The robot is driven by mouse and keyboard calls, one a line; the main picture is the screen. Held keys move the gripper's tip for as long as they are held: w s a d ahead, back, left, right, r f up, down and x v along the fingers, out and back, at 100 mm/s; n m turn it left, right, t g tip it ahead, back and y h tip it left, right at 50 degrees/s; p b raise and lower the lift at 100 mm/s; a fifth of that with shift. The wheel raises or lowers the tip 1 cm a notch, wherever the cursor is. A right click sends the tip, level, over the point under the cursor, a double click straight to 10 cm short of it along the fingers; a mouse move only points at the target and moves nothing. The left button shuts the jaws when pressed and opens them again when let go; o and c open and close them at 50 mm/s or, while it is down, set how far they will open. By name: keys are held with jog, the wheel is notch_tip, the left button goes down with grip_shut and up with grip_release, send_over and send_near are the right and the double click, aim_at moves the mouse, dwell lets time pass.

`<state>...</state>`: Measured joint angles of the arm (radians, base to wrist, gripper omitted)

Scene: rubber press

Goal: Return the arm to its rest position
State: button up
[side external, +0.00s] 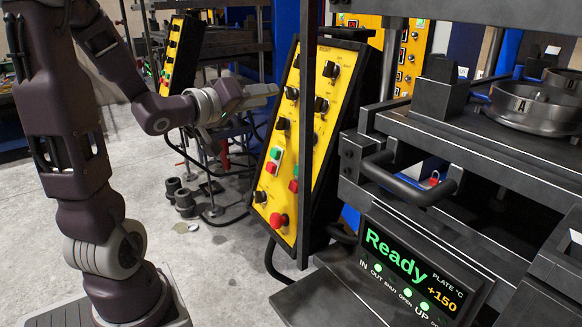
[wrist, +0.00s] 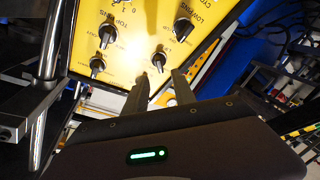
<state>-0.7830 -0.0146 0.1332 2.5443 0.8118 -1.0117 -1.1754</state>
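My gripper (side external: 275,90) is at the end of my bent arm, left of the yellow control panel (side external: 312,130) in the side view. Its fingers point right toward the panel and look apart from it. In the wrist view my gripper (wrist: 161,78) shows two grey fingers with a gap between them and nothing held. The panel's knobs fill the area beyond the fingertips in that view. The press (side external: 480,150) stands to the right, its display (side external: 405,268) reading "Ready" and +150.
A round mould part marked A (side external: 530,108) rests on the press. A dark handle (side external: 405,180) sticks out from the press front. A dark upright post (side external: 307,130) stands before the panel. Weights (side external: 180,195) sit on the floor. Floor near my base is clear.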

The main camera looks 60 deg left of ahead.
jog(key=s+d+f+m+g+h, duration=0.2)
jog(key=s+d+m+g, duration=0.3)
jog(key=s+d, duration=0.5)
jog(key=s+d+f+m+g+h, duration=0.2)
jog(key=s+d+f+m+g, duration=0.3)
jog(key=s+d, duration=0.5)
jog(key=shift+s+d+m+g, duration=0.15)
jog(key=shift+d+m+g, duration=0.3)
jog(key=shift+m, duration=0.25)
